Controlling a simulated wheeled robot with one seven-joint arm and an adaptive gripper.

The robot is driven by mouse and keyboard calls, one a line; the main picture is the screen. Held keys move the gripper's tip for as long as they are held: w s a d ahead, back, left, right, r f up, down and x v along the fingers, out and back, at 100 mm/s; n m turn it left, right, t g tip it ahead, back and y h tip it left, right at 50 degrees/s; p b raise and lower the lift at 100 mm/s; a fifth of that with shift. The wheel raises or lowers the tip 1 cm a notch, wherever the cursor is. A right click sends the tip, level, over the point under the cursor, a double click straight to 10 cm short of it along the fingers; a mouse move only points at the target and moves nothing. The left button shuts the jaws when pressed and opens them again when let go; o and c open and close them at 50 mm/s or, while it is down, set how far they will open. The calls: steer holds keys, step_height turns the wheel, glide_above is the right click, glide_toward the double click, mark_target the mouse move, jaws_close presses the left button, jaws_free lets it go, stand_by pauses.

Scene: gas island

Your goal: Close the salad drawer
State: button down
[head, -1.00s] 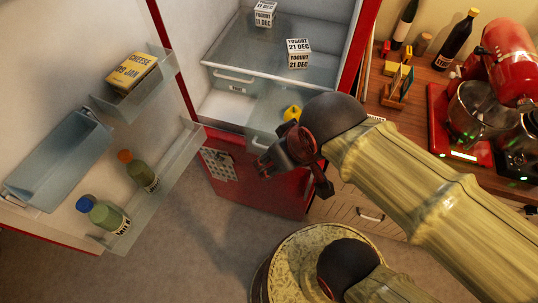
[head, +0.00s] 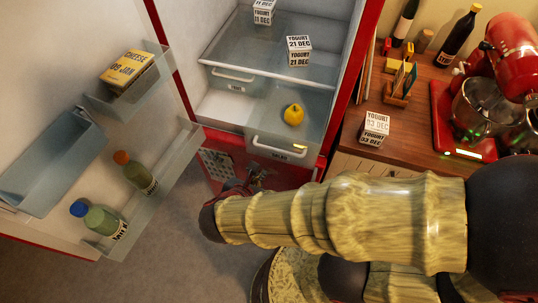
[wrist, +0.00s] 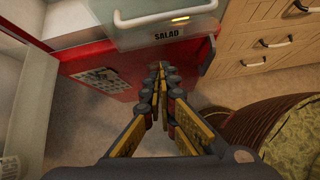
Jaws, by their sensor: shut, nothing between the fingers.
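The salad drawer (head: 274,140) is a clear bin low in the fridge, pulled out, with a yellow fruit or vegetable (head: 293,115) inside. Its front shows a handle and, in the wrist view, the "SALAD" label (wrist: 167,36). My gripper (head: 258,180) is shut and empty, below and in front of the drawer front, partly hidden by my arm in the head view. In the wrist view my gripper's fingertips (wrist: 162,68) point toward the red panel just under the drawer, apart from the drawer front.
The fridge door, with shelves holding a cheese box (head: 129,72) and bottles, stands open at left. Another drawer (head: 234,80) sits further in. A wooden counter (head: 415,115) at right bears a yogurt box (head: 375,128) and a red mixer (head: 505,58).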

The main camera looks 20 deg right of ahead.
steer(key=w+d+f+n+b, duration=0.1)
steer(key=w+d+f+b, duration=0.3)
steer(key=w, duration=0.5)
steer(key=shift+w+d+f+n+b, duration=0.25)
steer(key=shift+d+f+n+b, duration=0.05)
steer(key=shift+d+f, duration=0.95)
steer(key=w+d, duration=0.5)
steer(key=w, duration=0.2)
steer(key=w+d, duration=0.5)
steer(key=w, duration=0.2)
steer(key=w+d, duration=0.5)
steer(key=w, duration=0.2)
steer(key=shift+w+d+b, duration=0.3)
steer(key=shift+w+d, duration=0.05)
steer(key=shift+d, duration=0.05)
steer(key=shift+a, duration=0.15)
